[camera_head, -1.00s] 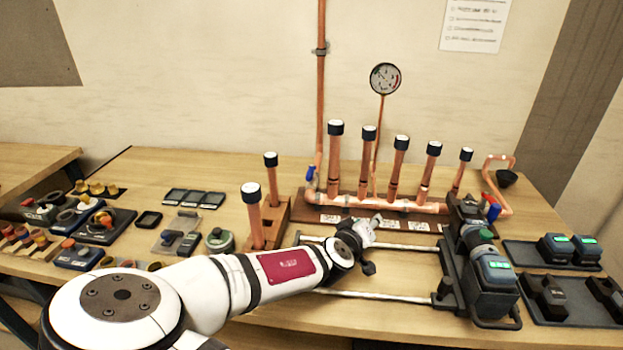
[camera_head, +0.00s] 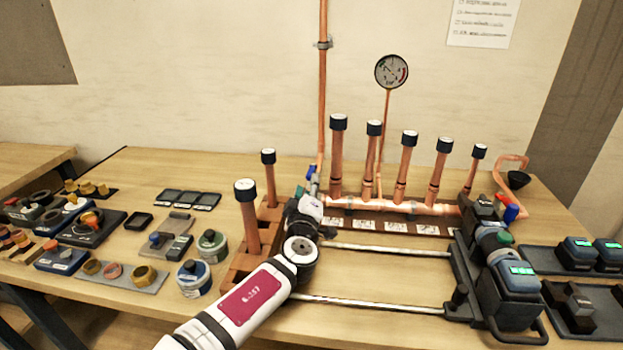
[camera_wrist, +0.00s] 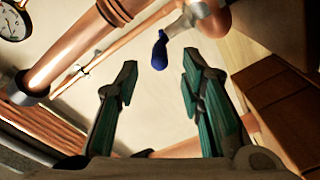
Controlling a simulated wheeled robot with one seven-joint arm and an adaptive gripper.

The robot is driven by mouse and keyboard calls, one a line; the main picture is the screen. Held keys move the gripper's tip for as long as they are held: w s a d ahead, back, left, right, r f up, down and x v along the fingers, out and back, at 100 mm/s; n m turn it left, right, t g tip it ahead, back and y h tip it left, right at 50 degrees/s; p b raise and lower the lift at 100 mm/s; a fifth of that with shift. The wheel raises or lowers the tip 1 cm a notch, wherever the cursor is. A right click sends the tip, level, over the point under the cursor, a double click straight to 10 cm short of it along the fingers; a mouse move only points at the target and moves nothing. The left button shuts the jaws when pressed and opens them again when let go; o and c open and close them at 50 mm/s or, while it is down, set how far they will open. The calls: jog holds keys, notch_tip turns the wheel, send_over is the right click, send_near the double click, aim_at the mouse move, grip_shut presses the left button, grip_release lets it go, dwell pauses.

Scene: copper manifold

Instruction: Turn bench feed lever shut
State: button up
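The blue-handled lever (camera_head: 311,171) is at the left end of the copper manifold, by the foot of the tall vertical pipe. In the wrist view its blue grip (camera_wrist: 160,50) hangs from a metal valve stem, ahead of and between my fingertips. My gripper (camera_wrist: 158,75) is open, with green-padded fingers on both sides and nothing between them. The lever looks apart from both fingers. In the head view my gripper (camera_head: 304,208) is just in front of the lever, and its fingers are mostly hidden there. A second blue handle (camera_head: 511,213) is at the manifold's right end.
Capped copper uprights (camera_head: 337,160) stand along the manifold (camera_head: 400,206), with a pressure gauge (camera_head: 391,72) above. Two capped pipes (camera_head: 249,220) stand in a wooden block (camera_head: 237,274) left of my arm. Metal rails (camera_head: 370,306) and a black clamp fixture (camera_head: 470,285) lie right.

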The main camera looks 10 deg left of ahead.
aim_at(311, 174)
jog(key=w+b, duration=0.3)
jog(key=w, duration=0.4)
jog(key=shift+w, duration=0.15)
jog(key=shift+c, duration=0.3)
grip_shut()
